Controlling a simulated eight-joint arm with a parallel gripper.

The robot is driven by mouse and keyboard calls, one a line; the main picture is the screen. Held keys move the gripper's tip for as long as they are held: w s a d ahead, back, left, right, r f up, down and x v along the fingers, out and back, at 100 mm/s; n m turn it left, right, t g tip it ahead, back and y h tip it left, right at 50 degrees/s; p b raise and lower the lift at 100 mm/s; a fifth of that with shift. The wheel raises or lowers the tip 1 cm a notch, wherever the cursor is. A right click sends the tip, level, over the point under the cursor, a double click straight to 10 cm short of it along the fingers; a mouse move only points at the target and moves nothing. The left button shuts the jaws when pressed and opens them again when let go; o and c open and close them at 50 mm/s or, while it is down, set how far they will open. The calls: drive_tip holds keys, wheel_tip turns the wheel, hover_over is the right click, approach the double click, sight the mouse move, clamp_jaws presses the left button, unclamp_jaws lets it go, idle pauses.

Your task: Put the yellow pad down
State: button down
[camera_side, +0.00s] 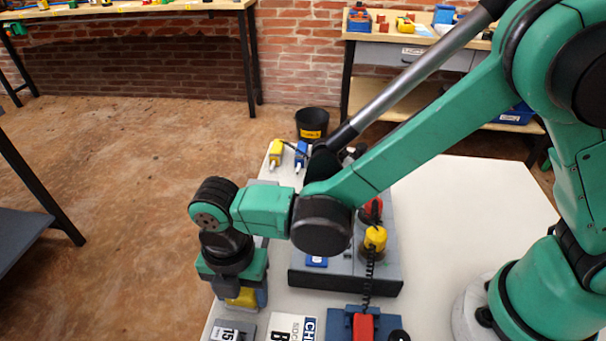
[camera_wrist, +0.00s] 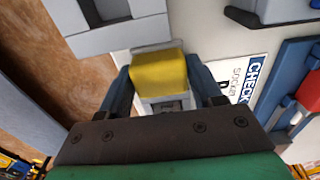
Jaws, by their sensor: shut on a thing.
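The yellow pad (camera_wrist: 158,73) is between the two fingers of my gripper (camera_wrist: 160,88) in the wrist view, and the gripper is shut on it. In the side view the yellow pad (camera_side: 243,298) shows below my gripper (camera_side: 240,292), near the left edge of the white table. Below the pad in the wrist view is a grey piece whose full shape is hidden. I cannot tell whether the pad touches anything under it.
A grey box (camera_side: 345,275) with red and yellow knobs stands right of my gripper. A label plate (camera_side: 232,331), a printed card (camera_side: 290,328) and a blue unit with a red handset (camera_side: 363,325) lie in front. Yellow and blue plugs (camera_side: 288,152) lie at the back. The table's right side is clear.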

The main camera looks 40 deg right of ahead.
drive_tip(key=shift+f, duration=0.15)
drive_tip(key=shift+c, duration=0.8)
unclamp_jaws()
wheel_tip(320, 180, up, 11)
drive_tip(key=d+r+m+t, duration=0.2)
drive_tip(key=d+m+t, duration=0.5)
drive_tip(key=d+m, duration=1.7)
drive_tip(key=shift+d+r+m, duration=0.25)
drive_tip(key=shift+m, duration=1.25)
